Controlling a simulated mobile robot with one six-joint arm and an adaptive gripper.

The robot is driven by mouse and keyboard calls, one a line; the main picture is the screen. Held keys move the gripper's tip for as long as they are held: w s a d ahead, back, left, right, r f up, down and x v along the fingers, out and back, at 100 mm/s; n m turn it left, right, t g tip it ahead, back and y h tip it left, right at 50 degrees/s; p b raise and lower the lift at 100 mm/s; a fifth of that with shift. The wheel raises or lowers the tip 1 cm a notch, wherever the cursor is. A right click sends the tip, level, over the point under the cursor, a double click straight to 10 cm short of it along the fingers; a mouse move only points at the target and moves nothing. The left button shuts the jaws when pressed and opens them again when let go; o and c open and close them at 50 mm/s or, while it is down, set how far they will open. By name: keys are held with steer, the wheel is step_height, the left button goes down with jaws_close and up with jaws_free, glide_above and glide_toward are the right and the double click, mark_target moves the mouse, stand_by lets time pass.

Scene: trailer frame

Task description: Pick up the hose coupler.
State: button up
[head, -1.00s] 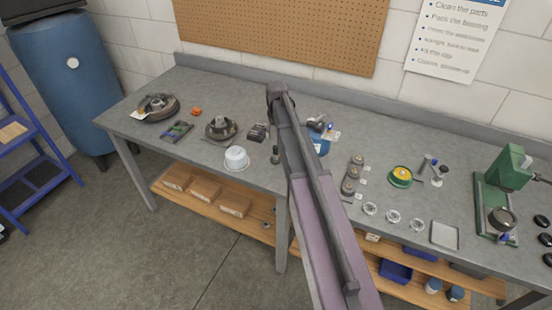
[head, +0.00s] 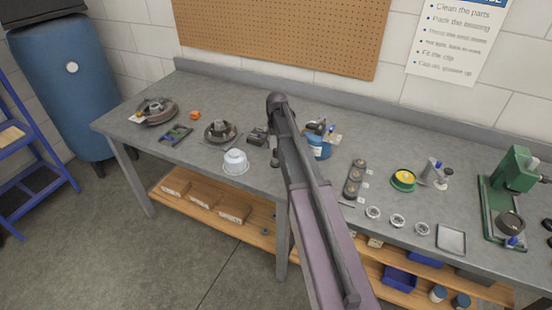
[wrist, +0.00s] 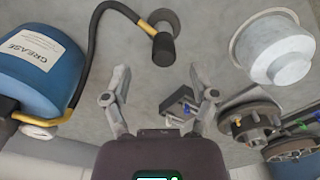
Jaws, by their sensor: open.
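The hose coupler (wrist: 163,47) is a dark cylinder at the end of a black hose (wrist: 92,40) in the wrist view, near the top middle. It stands at a grey round piece (wrist: 161,20). The hose runs left to the blue grease pail (wrist: 38,65). My gripper (wrist: 162,84) is open and empty, its fingers apart, with the coupler beyond the fingertips and roughly between them in the picture. In the head view the coupler (head: 275,159) is a small dark shape beside my arm, which hides my gripper there.
A white tub (wrist: 277,48) stands right of the coupler in the wrist view. A small dark block (wrist: 180,103) lies near my right finger, with hub parts (wrist: 250,120) beyond it. On the grey bench (head: 300,196), the blue pail (head: 320,147) is right of my arm.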

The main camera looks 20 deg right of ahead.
mark_target(276, 150)
steer(key=shift+f, duration=0.15)
steer(key=shift+w+a+f+b, duration=0.1)
steer(key=shift+f+b, duration=1.15)
steer(key=shift+b, duration=0.05)
steer(key=shift+a+f+b, duration=0.1)
steer(key=shift+f+b, duration=1.1)
steer(key=shift+b, duration=0.1)
jaws_close()
